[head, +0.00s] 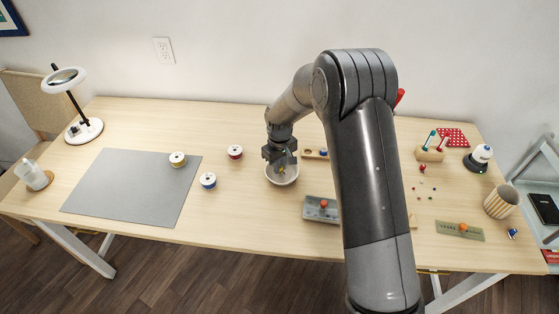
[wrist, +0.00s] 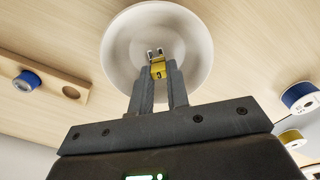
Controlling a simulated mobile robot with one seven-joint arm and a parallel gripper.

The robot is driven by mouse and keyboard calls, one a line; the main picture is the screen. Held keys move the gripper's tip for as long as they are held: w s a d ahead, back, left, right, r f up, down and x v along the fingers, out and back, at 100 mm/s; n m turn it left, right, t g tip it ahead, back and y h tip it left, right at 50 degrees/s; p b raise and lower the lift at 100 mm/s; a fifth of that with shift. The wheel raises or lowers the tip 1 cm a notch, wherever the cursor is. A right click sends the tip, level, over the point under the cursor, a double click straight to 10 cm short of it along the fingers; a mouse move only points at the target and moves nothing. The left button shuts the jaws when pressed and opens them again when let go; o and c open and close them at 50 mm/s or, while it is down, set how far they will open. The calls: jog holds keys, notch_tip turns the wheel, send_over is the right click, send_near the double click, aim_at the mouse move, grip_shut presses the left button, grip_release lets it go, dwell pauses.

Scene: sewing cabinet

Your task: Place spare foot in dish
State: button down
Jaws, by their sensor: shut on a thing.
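The spare foot (wrist: 158,68) is a small piece with a yellow body and a metal forked end. My gripper (wrist: 159,80) is shut on it. In the wrist view the foot lies over the middle of the white round dish (wrist: 118,52); I cannot tell whether it touches the dish. In the head view the dish (head: 293,178) stands on the table, with my gripper (head: 282,164) right above it and the yellow of the foot (head: 282,171) showing inside the rim outline. The gripper hides the dish's back part.
A wooden holder with a blue spool (wrist: 27,81) is beside the dish. Thread spools, red (head: 235,152) and blue (head: 208,180), stand to its left, before a grey mat (head: 125,190). A grey plate with an orange knob (head: 318,210) lies at front right.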

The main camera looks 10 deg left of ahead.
jog(key=shift+f, duration=0.15)
jog(key=c, duration=1.3)
grip_release()
jog(key=shift+r, duration=3.55)
